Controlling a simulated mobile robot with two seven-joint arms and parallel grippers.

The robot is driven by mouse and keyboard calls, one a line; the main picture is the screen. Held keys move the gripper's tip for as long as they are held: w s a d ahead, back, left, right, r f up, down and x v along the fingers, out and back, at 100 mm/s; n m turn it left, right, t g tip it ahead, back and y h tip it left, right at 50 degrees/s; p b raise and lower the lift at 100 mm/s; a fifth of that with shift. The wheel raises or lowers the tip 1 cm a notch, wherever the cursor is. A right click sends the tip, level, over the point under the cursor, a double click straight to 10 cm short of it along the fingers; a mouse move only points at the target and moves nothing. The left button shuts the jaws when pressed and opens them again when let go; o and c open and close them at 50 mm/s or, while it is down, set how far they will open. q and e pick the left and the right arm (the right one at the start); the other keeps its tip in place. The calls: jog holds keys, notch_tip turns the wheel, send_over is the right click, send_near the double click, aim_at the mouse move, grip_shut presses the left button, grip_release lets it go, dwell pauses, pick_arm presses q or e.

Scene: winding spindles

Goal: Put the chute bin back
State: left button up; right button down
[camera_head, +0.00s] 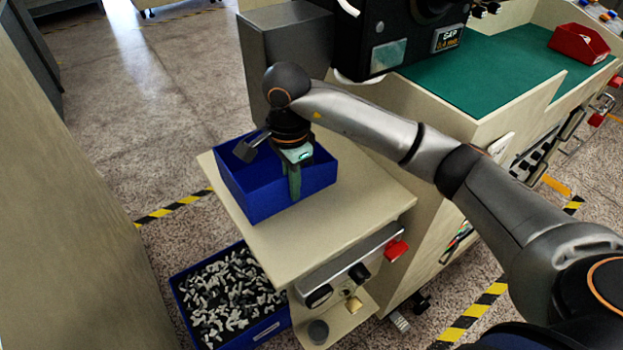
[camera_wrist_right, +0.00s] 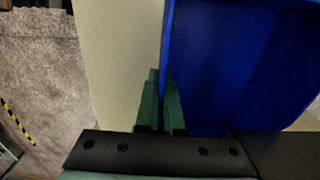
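A blue bin (camera_head: 260,197) sits on the beige top of a small stand (camera_head: 330,222) in the head view. The part of its inside that shows is empty. My right gripper (camera_head: 293,186) points down over the bin's near wall, with one green finger outside it. In the right wrist view the two green fingers (camera_wrist_right: 163,100) are close together with the thin blue bin wall (camera_wrist_right: 167,40) between them, so the gripper looks shut on that wall. My left gripper is not in view. A second blue bin (camera_head: 273,328), full of small grey and dark parts, stands on the floor below.
A dark machine (camera_head: 400,35) and a green-topped bench (camera_head: 490,75) stand behind my right arm. A red tray (camera_head: 580,43) is on the bench. The stand's front has knobs and a red part (camera_head: 396,250). Floor with striped tape (camera_head: 160,213) is open at the left.

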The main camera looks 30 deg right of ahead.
aim_at(312, 193)
jog(key=d, duration=0.4)
jog(key=shift+w+d, duration=0.25)
jog(key=shift+w, duration=0.05)
jog(key=shift+f, duration=0.55)
jog(key=shift+a+f, duration=0.1)
jog(key=shift+f, duration=0.1)
jog(key=shift+f, duration=0.2)
jog(key=c, duration=1.1)
grip_release()
jog(key=shift+o, duration=0.2)
